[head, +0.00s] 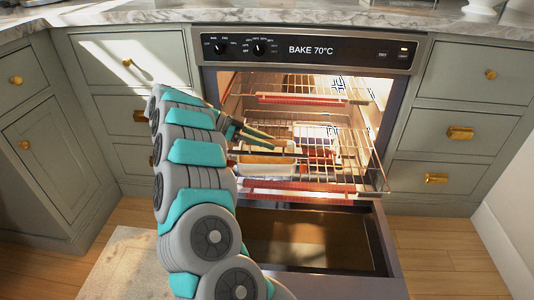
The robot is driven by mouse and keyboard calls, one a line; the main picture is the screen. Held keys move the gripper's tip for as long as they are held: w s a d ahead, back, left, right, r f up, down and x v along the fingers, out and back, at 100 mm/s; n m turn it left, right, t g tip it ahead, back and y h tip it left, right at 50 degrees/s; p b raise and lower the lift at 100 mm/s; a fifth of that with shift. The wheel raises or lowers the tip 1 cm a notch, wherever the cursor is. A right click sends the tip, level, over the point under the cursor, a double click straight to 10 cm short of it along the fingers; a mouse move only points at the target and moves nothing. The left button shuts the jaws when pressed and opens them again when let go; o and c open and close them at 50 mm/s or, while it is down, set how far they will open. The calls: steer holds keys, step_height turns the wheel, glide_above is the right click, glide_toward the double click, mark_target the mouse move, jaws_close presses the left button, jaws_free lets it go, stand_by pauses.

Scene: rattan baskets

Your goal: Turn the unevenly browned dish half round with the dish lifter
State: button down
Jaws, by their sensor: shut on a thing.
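The open oven holds a pulled-out lower wire rack (355,178). A pale, shallow dish (266,160) with a yellow-orange side sits on its left part, beside my arm. How its top is browned cannot be made out. My gripper (232,127) is over the rack's left side, mostly hidden behind my own wrist. It is shut on a slim two-pronged tool, apparently the dish lifter (258,134), which points right and slightly down. The prongs appear above and behind the pale dish; whether they touch anything is unclear.
An upper rack (300,98) with a red front strip sits above. Red and white items (318,148) stand deeper on the lower rack. The oven door (300,245) hangs open in front. Drawers with brass handles flank the oven, whose panel (308,50) reads BAKE 70°C.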

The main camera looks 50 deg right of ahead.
steer(key=shift+r, duration=0.1)
steer(key=shift+r+p, duration=2.85)
steer(key=shift+r, duration=1.3)
steer(key=shift+w+d+r, duration=0.1)
steer(key=shift+w+r, duration=0.05)
steer(key=shift+r, duration=1.1)
steer(key=s+a+r, duration=0.3)
steer(key=s+a, duration=0.6)
steer(key=a, duration=0.2)
steer(key=shift+a, duration=0.1)
